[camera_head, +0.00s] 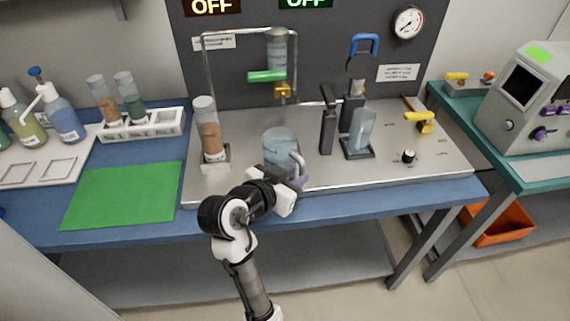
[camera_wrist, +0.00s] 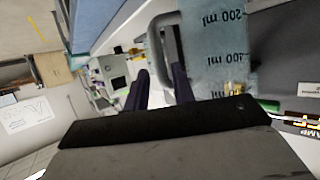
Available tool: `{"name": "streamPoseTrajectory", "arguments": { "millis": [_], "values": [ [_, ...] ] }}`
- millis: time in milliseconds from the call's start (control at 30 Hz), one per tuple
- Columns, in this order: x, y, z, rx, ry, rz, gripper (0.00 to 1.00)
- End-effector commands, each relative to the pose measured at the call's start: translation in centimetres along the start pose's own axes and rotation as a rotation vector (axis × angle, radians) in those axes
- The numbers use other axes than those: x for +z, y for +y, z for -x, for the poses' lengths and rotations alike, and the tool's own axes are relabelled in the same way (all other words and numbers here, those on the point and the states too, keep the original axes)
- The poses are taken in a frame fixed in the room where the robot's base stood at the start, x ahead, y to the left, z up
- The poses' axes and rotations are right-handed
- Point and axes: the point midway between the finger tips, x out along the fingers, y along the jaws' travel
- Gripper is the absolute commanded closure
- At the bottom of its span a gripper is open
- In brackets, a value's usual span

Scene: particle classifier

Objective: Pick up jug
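The jug (camera_head: 281,146) is a clear, bluish, graduated vessel standing upright on the steel work plate, with its handle (camera_head: 298,163) toward the right. My gripper (camera_head: 299,182) is at the handle side of the jug, low and near the plate's front edge. In the wrist view my gripper (camera_wrist: 160,74) is open, with a gap between its two dark fingers. Whether a finger touches the handle, I cannot tell.
A tall sample tube (camera_head: 208,130) stands left of the jug. A black stand (camera_head: 327,125) and a clear bottle (camera_head: 361,130) are to the right. A frame with a green-handled valve (camera_head: 267,76) rises behind. A green mat (camera_head: 125,195) lies clear at left.

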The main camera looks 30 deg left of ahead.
Motion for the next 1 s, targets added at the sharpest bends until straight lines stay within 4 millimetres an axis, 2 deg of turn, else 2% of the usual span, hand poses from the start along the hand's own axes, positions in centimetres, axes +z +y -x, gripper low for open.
{"name": "streamPoseTrajectory", "arguments": {
  "millis": [167, 433, 733, 767, 933, 1000],
  "values": [
    [-0.1, 0.0, -1.4, 0.002, -0.001, 0.001, 0.75],
    [-0.1, 0.0, -5.3, 0.001, -0.001, 0.001, 0.75],
    [0.0, 0.0, -6.0, -0.002, 0.000, -0.001, 0.75],
    [0.0, 0.0, -6.0, -0.002, 0.000, -0.001, 0.76],
    [0.0, 0.0, -6.0, -0.002, 0.001, 0.000, 0.98],
    [0.0, 0.0, -6.0, -0.002, 0.001, -0.001, 1.00]
  ]
}}
